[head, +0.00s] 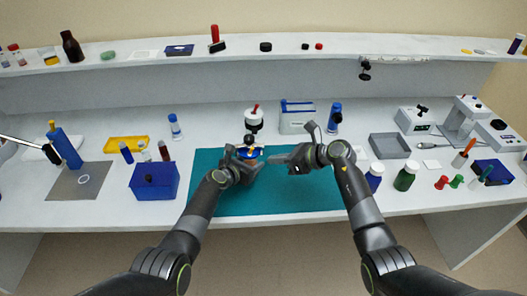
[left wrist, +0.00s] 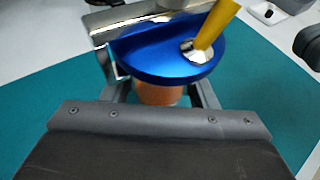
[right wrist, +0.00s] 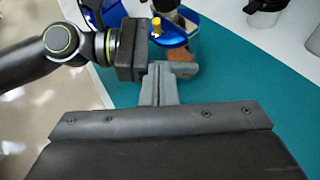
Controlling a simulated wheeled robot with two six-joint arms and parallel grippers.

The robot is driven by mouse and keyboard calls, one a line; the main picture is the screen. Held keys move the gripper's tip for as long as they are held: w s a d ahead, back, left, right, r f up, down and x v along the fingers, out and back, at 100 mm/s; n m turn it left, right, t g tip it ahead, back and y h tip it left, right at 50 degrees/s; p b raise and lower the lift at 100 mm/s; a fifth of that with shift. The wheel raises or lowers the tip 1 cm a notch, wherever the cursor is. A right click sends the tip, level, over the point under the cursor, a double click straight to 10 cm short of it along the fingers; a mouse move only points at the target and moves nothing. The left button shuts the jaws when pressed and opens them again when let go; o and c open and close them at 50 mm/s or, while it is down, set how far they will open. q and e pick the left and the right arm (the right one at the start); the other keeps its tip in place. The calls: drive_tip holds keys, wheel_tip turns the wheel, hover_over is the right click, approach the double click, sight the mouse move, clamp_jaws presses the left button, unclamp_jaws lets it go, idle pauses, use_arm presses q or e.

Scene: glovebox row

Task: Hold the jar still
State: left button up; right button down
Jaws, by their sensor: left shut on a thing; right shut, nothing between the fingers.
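The jar has an orange-brown body (left wrist: 159,95) and a blue lid (left wrist: 165,55) with a yellow handle or knob on top. In the head view the blue lid (head: 250,152) shows over the back left part of the teal mat (head: 290,200). My left gripper (head: 246,167) is shut around the jar body, below the lid. My right gripper (head: 279,159) is shut and empty, a little right of the jar. In the right wrist view its closed fingers (right wrist: 160,72) are near the jar, whose lid (right wrist: 170,40) shows beyond. The jar's base is hidden.
A white device with a black part (head: 253,122) stands behind the jar. A blue box (head: 153,182) is left of the mat. A white box (head: 297,117) and blue bottle (head: 335,117) stand behind. A green-bodied jar (head: 405,177) is right. The mat's front is clear.

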sight(252, 151)
drive_tip(key=shift+w+a+r, duration=0.2)
drive_tip(key=shift+w+a, duration=0.5)
drive_tip(key=shift+a, duration=0.25)
drive_tip(key=shift+w+a+r, duration=0.2)
drive_tip(key=shift+w+a, duration=0.45)
drive_tip(key=shift+a, duration=0.3)
drive_tip(key=shift+a+r, duration=0.35)
drive_tip(key=shift+r, duration=0.05)
drive_tip(key=shift+a+r, duration=0.6)
drive_tip(key=shift+a, duration=0.35)
drive_tip(key=shift+r, duration=0.8)
